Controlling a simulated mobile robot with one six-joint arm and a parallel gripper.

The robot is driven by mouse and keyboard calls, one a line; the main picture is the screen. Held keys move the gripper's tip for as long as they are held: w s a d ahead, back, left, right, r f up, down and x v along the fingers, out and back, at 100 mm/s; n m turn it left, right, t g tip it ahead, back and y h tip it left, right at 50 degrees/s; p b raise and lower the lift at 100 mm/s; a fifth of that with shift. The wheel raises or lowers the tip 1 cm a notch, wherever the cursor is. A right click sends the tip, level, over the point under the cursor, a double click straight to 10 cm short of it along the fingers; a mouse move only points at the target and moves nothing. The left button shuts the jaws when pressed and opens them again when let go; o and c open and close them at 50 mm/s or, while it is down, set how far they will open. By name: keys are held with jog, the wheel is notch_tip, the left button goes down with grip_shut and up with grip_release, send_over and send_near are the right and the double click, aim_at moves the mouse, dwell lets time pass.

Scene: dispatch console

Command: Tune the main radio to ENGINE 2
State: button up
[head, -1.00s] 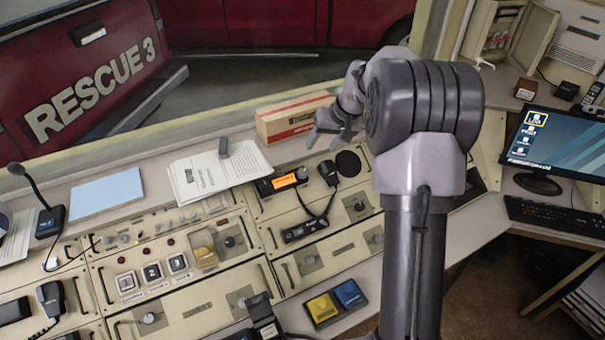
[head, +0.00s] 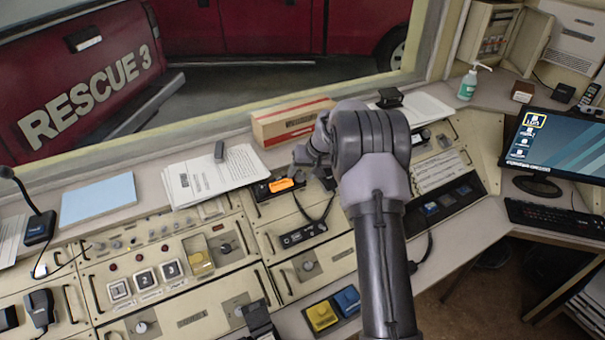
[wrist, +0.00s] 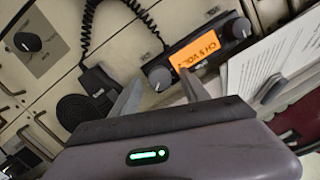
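The main radio is a black unit with a lit orange display (head: 281,184), set in the console below the papers. In the wrist view its display (wrist: 195,55) shows tilted text beginning "CH 5 VOL"; the last character is unclear. A round knob (wrist: 161,78) sits at the display's left end and another knob (wrist: 239,27) at its right end. My gripper (wrist: 160,92) is open and empty, its two fingertips spread on either side of the left knob. I cannot tell whether they touch it. In the head view my gripper (head: 303,158) is just above the radio's right end.
A hand microphone (wrist: 99,88) with a coiled cord hangs beside the radio. White papers (head: 208,178) and a cardboard box (head: 291,122) lie behind it. A yellow button (head: 321,315) and a blue button (head: 347,300) stand at the console's front.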

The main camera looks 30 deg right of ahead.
grip_shut()
jog(key=m+b, duration=0.2)
jog(key=m, duration=0.1)
jog(key=shift+f+m, duration=0.15)
jog(key=shift+m, duration=0.25)
jog(key=shift+s+d+m+t+y+b, duration=0.15)
jog(key=shift+m+t+y+b, duration=0.25)
jog(key=shift+m+b, duration=0.8)
jog(key=shift+m, duration=0.5)
jog(key=shift+o, duration=0.2)
grip_release()
